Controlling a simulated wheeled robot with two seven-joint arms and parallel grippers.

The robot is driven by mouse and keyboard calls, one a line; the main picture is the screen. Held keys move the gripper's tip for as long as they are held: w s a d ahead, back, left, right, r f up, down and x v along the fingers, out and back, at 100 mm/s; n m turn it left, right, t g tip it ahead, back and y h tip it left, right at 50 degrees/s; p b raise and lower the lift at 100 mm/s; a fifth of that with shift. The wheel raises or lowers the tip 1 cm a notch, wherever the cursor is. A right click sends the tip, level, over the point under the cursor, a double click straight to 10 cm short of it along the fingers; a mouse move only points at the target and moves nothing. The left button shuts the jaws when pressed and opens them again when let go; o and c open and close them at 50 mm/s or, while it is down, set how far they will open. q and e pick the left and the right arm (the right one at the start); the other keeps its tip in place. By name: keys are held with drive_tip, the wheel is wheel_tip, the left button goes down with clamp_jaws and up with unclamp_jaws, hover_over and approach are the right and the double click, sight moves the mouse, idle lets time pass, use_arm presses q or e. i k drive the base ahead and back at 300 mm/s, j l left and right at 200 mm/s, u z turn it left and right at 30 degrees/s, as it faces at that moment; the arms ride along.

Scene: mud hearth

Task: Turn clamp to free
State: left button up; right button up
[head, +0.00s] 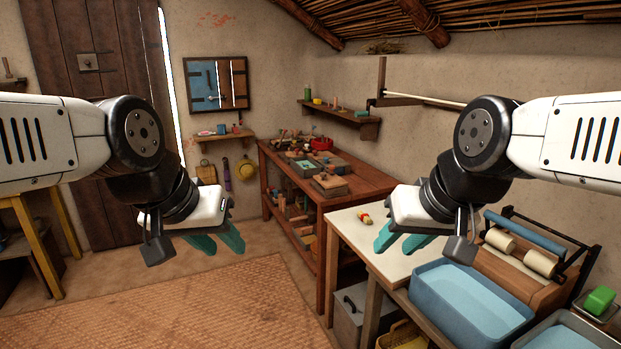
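I cannot pick out a clamp for certain in the head view. A wooden press-like device with two pale rollers (535,262) and a blue bar stands at the right, and a clamp on it cannot be made out. My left gripper (226,250) hangs in the air at centre left, its teal fingers apart and nothing between them. My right gripper (395,249) hangs in front of the white-topped table, its teal fingers also apart and empty. Neither gripper visibly touches anything.
The white-topped table (345,228) carries a small colourful item (364,218). Blue basins (470,305) and a green block (599,300) are at lower right. A cluttered wooden workbench (375,183) stands behind. A woven mat (200,310) covers open floor.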

sight(331, 169)
drive_tip(key=i+j+z, duration=0.1)
drive_tip(key=i, duration=0.3)
drive_tip(key=i+j+z, duration=0.15)
drive_tip(key=i, duration=0.25)
drive_tip(key=i+j, duration=0.2)
drive_tip(key=i, duration=0.25)
drive_tip(key=i+j, duration=0.15)
drive_tip(key=i, duration=0.35)
drive_tip(key=i+j, duration=0.2)
drive_tip(key=i, duration=0.25)
drive_tip(key=i+j, duration=0.2)
drive_tip(key=i, duration=0.25)
drive_tip(key=i+l+z, duration=0.05)
